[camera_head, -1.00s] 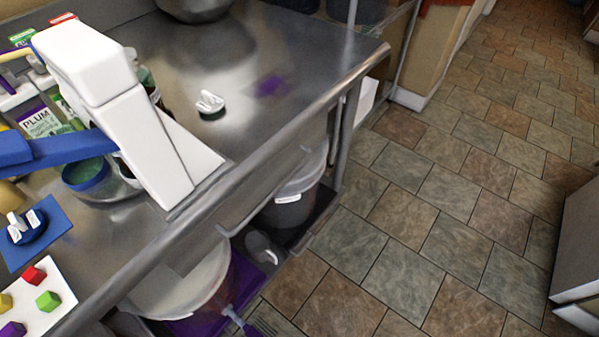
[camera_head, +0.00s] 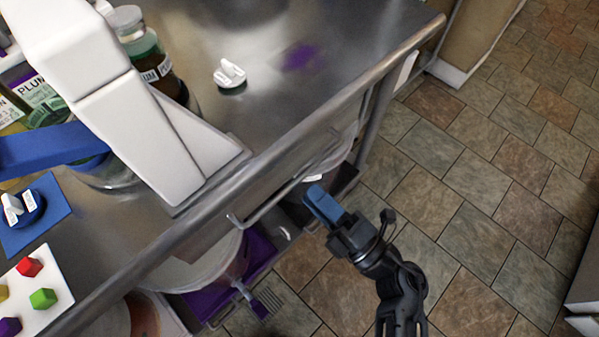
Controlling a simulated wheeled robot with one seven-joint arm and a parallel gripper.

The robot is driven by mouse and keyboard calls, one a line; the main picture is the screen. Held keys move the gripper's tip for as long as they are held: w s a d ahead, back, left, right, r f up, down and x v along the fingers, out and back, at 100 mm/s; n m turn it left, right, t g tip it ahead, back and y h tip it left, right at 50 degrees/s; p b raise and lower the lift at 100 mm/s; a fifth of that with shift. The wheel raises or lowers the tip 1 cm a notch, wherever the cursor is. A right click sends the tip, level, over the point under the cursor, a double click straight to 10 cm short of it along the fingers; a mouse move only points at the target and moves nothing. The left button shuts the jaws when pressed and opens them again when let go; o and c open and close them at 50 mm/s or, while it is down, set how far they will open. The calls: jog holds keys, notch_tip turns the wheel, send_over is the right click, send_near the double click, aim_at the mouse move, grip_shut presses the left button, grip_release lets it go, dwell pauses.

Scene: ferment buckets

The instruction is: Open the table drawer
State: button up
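The table (camera_head: 320,85) is a steel worktop with a rounded front rail. Its drawer front (camera_head: 272,187) is a narrow steel panel below the rail, and it looks shut. A thin bar handle (camera_head: 265,208) runs along the front. The finger gap is not clear from this angle.
A white press-like stand (camera_head: 140,120) rises from the tabletop. A dark knob with a white grip (camera_head: 231,75) lies on the table. A white bucket (camera_head: 205,268) stands on the lower shelf with purple trays (camera_head: 258,250). The tiled floor (camera_head: 470,180) at right is clear.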

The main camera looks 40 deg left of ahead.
aim_at(298, 179)
jog(key=shift+x, duration=2.75)
jog(key=shift+c, duration=0.2)
grip_shut()
